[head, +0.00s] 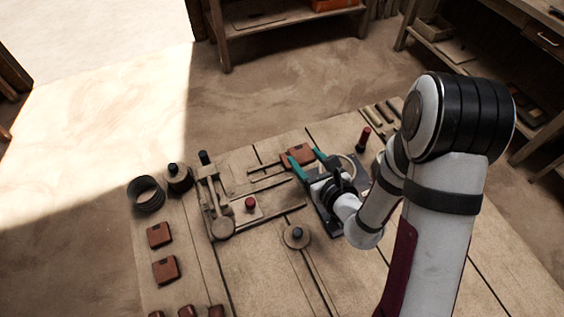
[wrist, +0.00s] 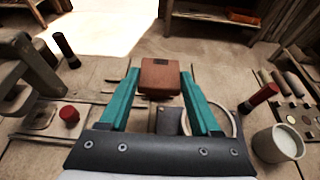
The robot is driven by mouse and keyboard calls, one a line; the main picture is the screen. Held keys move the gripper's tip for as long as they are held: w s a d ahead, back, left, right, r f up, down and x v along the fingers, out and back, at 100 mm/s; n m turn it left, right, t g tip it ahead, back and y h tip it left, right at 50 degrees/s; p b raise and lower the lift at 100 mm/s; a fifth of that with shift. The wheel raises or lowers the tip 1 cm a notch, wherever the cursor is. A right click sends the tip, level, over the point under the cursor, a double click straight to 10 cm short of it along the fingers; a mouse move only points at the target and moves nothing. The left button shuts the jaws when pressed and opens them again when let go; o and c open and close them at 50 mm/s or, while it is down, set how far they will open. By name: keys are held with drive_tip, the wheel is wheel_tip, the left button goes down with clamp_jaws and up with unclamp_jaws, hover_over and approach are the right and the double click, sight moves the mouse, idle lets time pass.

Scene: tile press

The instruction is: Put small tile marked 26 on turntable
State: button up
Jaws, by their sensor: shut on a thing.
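My gripper (head: 305,157) has teal fingers and is shut on a small red-brown tile (head: 298,153). In the wrist view, the tile (wrist: 160,77) sits between the fingertips (wrist: 159,74), with a dark patch on its top; I cannot read a number on it. A pale ring (wrist: 231,122) on a dark plate is partly hidden behind the right finger; it also shows beside my gripper in the head view (head: 349,161). I cannot tell for sure whether this ring is the turntable. The tile looks held above the bench, to the left of the ring.
Other red-brown tiles (head: 160,234) lie at the bench's left side. A lever press (head: 222,228) with a red knob (head: 250,203) beside it stands left of my gripper. A red-topped post (head: 363,136) and a white cup (wrist: 278,144) stand to the right. A knobbed disc (head: 296,237) lies in front.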

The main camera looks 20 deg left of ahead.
drive_tip(key=w+d+r, duration=0.1)
drive_tip(key=d+r, duration=0.1)
drive_tip(key=d, duration=0.8)
drive_tip(key=w+d+r, duration=0.1)
drive_tip(key=d+r, duration=0.1)
drive_tip(key=d, duration=0.8)
drive_tip(key=a+f, duration=0.2)
drive_tip(key=a, duration=0.1)
drive_tip(key=w+a+f, duration=0.1)
drive_tip(key=a+f, duration=0.1)
drive_tip(key=a, duration=0.2)
drive_tip(key=w+a+f, duration=0.1)
drive_tip(key=a+f, duration=0.1)
drive_tip(key=a, duration=0.2)
drive_tip(key=shift+w+f, duration=0.1)
drive_tip(key=shift+f, duration=0.25)
wheel_tip(320, 180, down, 3)
drive_tip(key=shift+a+f, duration=0.1)
drive_tip(key=shift+f, duration=0.35)
drive_tip(key=shift+f, duration=0.2)
drive_tip(key=o, duration=1.4)
